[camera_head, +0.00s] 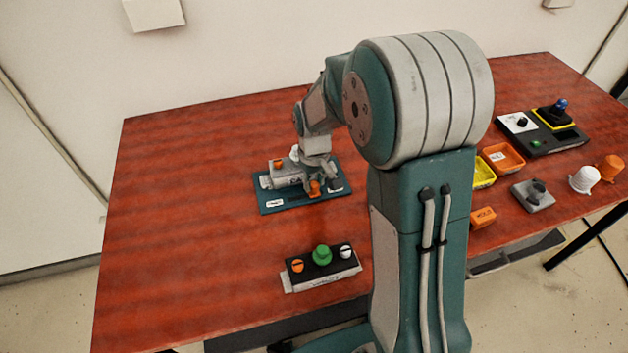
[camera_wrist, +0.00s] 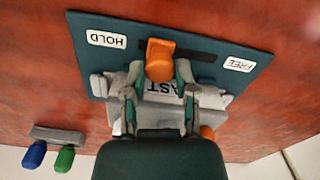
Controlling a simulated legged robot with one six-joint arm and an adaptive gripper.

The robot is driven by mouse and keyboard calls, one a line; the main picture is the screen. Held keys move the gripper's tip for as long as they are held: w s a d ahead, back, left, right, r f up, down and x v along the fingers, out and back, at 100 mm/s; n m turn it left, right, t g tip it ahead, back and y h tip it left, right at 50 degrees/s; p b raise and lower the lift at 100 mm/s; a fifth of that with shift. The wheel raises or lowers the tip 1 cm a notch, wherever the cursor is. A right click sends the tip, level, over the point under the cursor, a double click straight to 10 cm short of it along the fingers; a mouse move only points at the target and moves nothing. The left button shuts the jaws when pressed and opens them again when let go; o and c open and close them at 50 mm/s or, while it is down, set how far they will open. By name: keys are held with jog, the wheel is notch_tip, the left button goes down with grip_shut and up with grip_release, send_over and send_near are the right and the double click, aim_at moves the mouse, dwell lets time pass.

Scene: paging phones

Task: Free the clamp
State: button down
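The clamp is a grey block (camera_head: 287,174) on a teal plate (camera_head: 265,207). In the wrist view the plate (camera_wrist: 90,62) carries a HOLD label (camera_wrist: 106,40) at left and a FREE label (camera_wrist: 237,63) at right, with a dark slot between. An orange lever (camera_wrist: 160,57) stands partway along, a little nearer HOLD; it also shows in the head view (camera_head: 314,187). My gripper (camera_wrist: 160,78) is at the clamp, a finger on each side of the lever. I cannot tell whether the fingers touch it. Part of the block is hidden behind the gripper.
A box with a green button (camera_head: 322,254) stands nearer the front. Yellow and orange trays (camera_head: 503,159), a grey knob box (camera_head: 533,196), cups (camera_head: 584,179) and a joystick panel (camera_head: 545,135) are at right. The table's left side is clear.

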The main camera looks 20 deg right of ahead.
jog(key=shift+a+f, duration=0.1)
jog(key=shift+a, duration=2.3)
jog(key=shift+d, duration=0.1)
jog(key=shift+c, duration=2.2)
grip_release()
jog(key=shift+o, duration=0.2)
jog(key=shift+a, duration=0.35)
jog(key=shift+d+r, duration=0.25)
jog(key=shift+r, duration=0.25)
notch_tip(320, 180, up, 11)
jog(key=shift+a, duration=0.3)
